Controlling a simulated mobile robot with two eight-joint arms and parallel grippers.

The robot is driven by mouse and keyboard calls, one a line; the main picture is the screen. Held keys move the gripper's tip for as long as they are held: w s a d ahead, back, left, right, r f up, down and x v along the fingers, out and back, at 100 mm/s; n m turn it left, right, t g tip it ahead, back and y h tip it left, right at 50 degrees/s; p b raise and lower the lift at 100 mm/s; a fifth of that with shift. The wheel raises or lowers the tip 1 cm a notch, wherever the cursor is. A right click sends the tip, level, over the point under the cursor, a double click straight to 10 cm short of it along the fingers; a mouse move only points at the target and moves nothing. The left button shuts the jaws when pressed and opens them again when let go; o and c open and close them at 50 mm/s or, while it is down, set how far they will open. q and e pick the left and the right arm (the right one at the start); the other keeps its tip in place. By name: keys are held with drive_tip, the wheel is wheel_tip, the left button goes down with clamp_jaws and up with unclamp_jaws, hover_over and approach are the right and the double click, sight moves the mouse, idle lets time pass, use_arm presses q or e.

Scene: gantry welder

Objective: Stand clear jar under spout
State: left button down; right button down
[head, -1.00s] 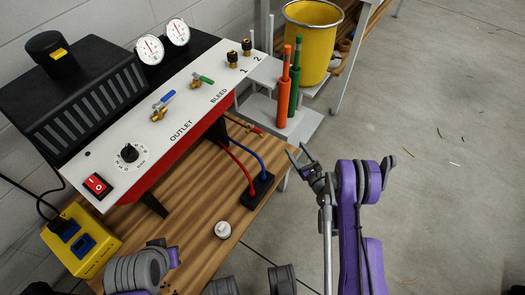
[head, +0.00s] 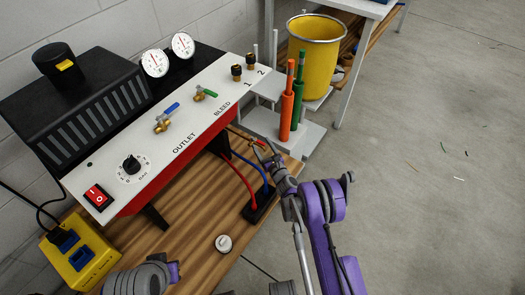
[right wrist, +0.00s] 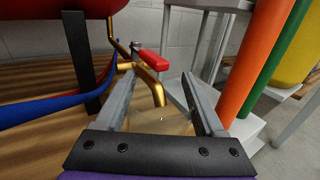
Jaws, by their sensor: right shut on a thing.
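The brass spout (right wrist: 153,82) with its red lever (right wrist: 150,60) curves down between my right gripper's fingers in the right wrist view. A faint see-through thing, seemingly the clear jar (right wrist: 172,122), sits between the fingers, with the spout's end just above or over it; I cannot tell if they touch. My right gripper (head: 266,150) is shut on it at the right end of the panel box, above the wooden bench. The jar cannot be made out in the head view.
The white-topped red panel box (head: 165,130) stands on the wooden bench (head: 190,200). Red and blue hoses run to a black block (head: 258,207). Orange (head: 287,110) and green (head: 298,95) tubes stand close right of the gripper, before a yellow bin (head: 312,60).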

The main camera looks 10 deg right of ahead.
sight(262, 149)
wheel_tip(262, 149, down, 3)
drive_tip(key=shift+d+f+b, duration=0.1)
drive_tip(key=shift+f+b, duration=0.1)
drive_tip(key=shift+b, duration=0.1)
drive_tip(key=shift+f, duration=0.1)
drive_tip(key=shift+f, duration=0.15)
unclamp_jaws()
drive_tip(key=shift+r, duration=0.35)
drive_tip(key=v, duration=0.7)
drive_tip(key=shift+s+f+p, duration=0.1)
drive_tip(key=shift+s+p, duration=0.2)
